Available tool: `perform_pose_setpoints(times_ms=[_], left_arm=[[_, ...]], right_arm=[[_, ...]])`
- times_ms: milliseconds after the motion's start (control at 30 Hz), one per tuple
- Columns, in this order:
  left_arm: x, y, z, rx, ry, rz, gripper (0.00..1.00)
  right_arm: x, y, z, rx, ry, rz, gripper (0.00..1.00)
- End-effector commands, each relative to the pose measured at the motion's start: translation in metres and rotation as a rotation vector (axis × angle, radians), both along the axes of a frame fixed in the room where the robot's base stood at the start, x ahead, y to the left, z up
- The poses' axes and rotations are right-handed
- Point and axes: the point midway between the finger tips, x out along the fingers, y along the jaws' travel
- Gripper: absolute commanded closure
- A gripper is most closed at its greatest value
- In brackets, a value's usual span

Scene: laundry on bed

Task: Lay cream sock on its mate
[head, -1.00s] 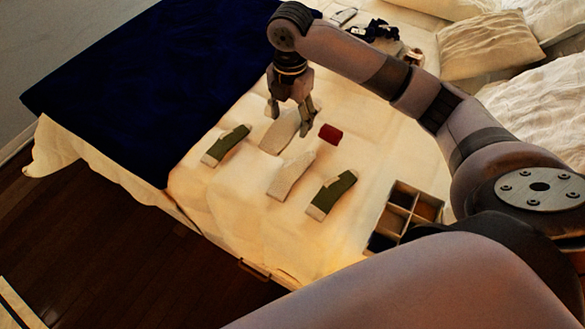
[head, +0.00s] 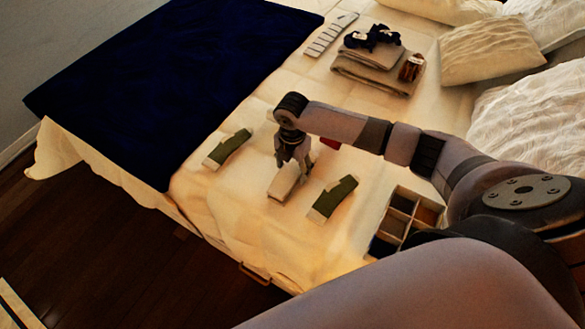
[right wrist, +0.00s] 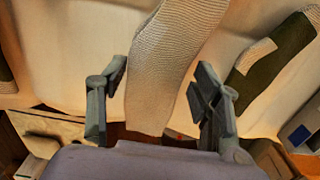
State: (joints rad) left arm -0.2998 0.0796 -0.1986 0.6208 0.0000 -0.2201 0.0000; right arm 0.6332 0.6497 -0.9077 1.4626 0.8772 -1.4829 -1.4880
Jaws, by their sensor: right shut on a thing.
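My right gripper (head: 294,162) is shut on a cream sock (right wrist: 172,65), which runs between its fingers in the right wrist view. In the head view the gripper is over the spot on the bed where a cream sock (head: 282,185) shows below the fingers. Only one cream outline is clear there. I cannot tell the held sock from its mate, or whether they touch. My left gripper is in neither view.
Green-and-cream socks lie left (head: 228,148) and right (head: 333,198) of the gripper. A red item (head: 331,143) is partly behind my arm. A divided box (head: 393,222) stands at right. Folded cloths (head: 375,75) lie farther back.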

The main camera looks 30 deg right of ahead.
Motion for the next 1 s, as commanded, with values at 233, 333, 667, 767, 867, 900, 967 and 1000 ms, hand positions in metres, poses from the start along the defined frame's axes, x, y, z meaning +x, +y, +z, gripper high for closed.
perform_pose_setpoints(times_ms=[233, 333, 667, 767, 867, 900, 967, 1000], left_arm=[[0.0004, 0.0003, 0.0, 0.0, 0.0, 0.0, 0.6], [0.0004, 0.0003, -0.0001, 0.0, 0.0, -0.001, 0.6], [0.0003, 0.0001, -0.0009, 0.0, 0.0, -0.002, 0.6], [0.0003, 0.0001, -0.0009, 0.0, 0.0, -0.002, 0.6], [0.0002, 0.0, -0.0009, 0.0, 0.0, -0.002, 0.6], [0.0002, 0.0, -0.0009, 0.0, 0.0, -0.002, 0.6], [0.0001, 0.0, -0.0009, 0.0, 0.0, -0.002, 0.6], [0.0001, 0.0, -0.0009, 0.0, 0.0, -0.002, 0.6]], right_arm=[[0.0001, 0.0004, -0.0105, 0.0, -0.001, 0.0, 0.59], [0.0001, 0.0003, -0.0104, 0.0, -0.001, 0.0, 0.59], [-0.0001, 0.0002, -0.0134, 0.0, 0.0, 0.0, 0.3], [0.0, 0.0002, -0.0133, 0.0, -0.001, 0.0, 0.23], [0.0, 0.0002, -0.0133, 0.0, -0.001, 0.0, 0.21], [0.0, 0.0001, -0.0133, 0.0, -0.001, 0.0, 0.21], [0.0, 0.0001, -0.0132, 0.0, -0.001, 0.0, 0.21], [0.0001, 0.0002, -0.0132, 0.0, -0.001, 0.0, 0.21]])
